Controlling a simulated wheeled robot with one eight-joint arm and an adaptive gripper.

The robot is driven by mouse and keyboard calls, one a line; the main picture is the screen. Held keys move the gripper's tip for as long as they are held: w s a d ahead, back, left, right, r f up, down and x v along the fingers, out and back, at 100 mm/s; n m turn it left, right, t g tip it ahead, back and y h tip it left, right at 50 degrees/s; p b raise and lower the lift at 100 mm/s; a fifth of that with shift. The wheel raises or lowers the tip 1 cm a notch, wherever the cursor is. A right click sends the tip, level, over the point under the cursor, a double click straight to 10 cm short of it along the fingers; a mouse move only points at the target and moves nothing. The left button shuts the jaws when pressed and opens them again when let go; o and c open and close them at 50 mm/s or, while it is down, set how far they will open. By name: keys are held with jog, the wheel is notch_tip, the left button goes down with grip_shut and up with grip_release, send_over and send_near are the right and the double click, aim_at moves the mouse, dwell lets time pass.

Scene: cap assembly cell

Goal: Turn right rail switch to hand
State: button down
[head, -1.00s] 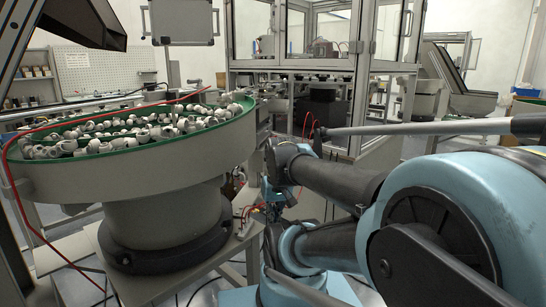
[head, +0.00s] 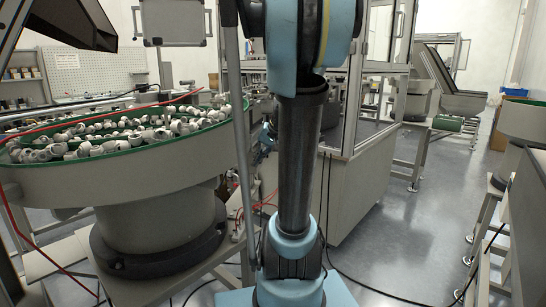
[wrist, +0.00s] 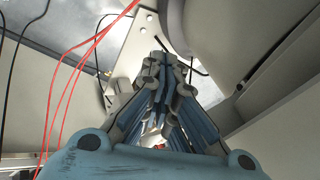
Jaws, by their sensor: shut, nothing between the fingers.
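The right rail switch cannot be made out in either view. My gripper (wrist: 165,62) is in the wrist view, its fingers drawn together at the tips with nothing between them. Its tips are over a pale plate with small holes (wrist: 128,38), but I cannot tell whether they touch it. In the head view my arm stands upright across the middle and hides part of the space beside the bowl feeder (head: 150,203), so the gripper is not clearly seen there.
The bowl feeder has a green rim and holds many white-grey caps. Red wires (wrist: 82,70) hang left of my gripper in the wrist view. A glazed machine cabinet (head: 365,185) stands behind my arm. Open floor (head: 400,235) lies to the right.

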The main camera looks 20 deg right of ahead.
jog(key=w+d+m+t+y, duration=0.2)
jog(key=w+d, duration=0.3)
jog(key=w, duration=0.8)
jog(key=w+d+m+t+y, duration=0.15)
jog(key=w+d, duration=0.25)
jog(key=w, duration=0.8)
jog(key=w+d+f+m+t+y, duration=0.1)
jog(key=w+d+f+t+y, duration=0.1)
jog(key=w+d+f, duration=0.6)
jog(key=w+d+f+m+t+y, duration=0.25)
jog(key=w+d+f, duration=0.3)
jog(key=d, duration=0.35)
jog(key=w+a, duration=0.3)
jog(key=a, duration=0.5)
jog(key=shift+w+a+n, duration=0.2)
jog(key=shift+n, duration=0.1)
